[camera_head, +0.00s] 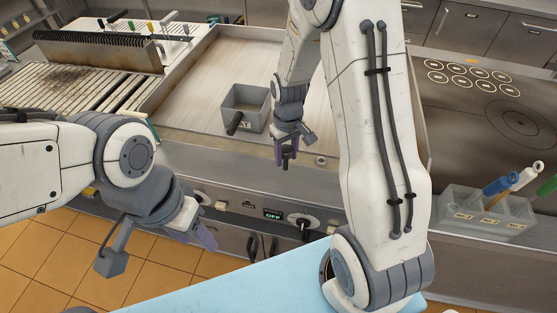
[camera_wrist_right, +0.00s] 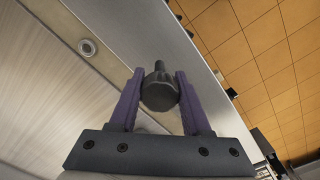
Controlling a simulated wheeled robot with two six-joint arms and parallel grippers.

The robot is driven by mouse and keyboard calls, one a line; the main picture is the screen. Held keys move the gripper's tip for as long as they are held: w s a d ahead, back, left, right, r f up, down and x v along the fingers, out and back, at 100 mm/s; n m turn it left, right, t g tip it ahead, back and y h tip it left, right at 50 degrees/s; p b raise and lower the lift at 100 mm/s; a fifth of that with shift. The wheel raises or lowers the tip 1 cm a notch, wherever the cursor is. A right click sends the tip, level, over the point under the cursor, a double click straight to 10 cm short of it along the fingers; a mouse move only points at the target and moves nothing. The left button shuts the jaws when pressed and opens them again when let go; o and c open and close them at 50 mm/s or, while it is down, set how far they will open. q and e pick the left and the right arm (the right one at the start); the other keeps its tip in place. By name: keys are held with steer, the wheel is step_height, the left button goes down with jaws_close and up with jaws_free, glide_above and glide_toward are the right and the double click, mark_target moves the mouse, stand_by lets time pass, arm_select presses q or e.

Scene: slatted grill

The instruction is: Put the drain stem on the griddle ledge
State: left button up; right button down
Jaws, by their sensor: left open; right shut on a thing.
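The drain stem (camera_wrist_right: 160,90) is a dark ribbed knob with a short thin shaft. My right gripper (camera_wrist_right: 160,97) is shut on it, with one purple finger on each side of the knob. In the head view my right gripper (camera_head: 285,152) hangs above the front of the griddle, with the dark stem (camera_head: 285,163) small between its fingers. The griddle ledge (camera_head: 225,162) is the steel strip along the griddle's front; it also shows in the right wrist view (camera_wrist_right: 135,35), behind the stem. My left gripper (camera_head: 202,234) is open and empty in front of the counter.
A round drain hole (camera_head: 321,160) lies just right of my right gripper. A grey box with a black handle (camera_head: 246,106) stands on the griddle plate (camera_head: 200,85). A slatted grill (camera_head: 85,85) is at the left.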

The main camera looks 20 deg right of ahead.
steer(key=shift+w+a+f, duration=0.55)
steer(key=shift+w+a, duration=0.1)
steer(key=shift+a, duration=0.1)
steer(key=shift+f+p, duration=0.25)
steer(key=shift+p, duration=0.05)
step_height(320, 180, down, 3)
steer(key=shift+f+p, duration=0.1)
steer(key=shift+p, duration=0.6)
steer(key=shift+f, duration=0.2)
steer(key=shift+f, duration=0.2)
steer(key=shift+c, duration=1.8)
jaws_free()
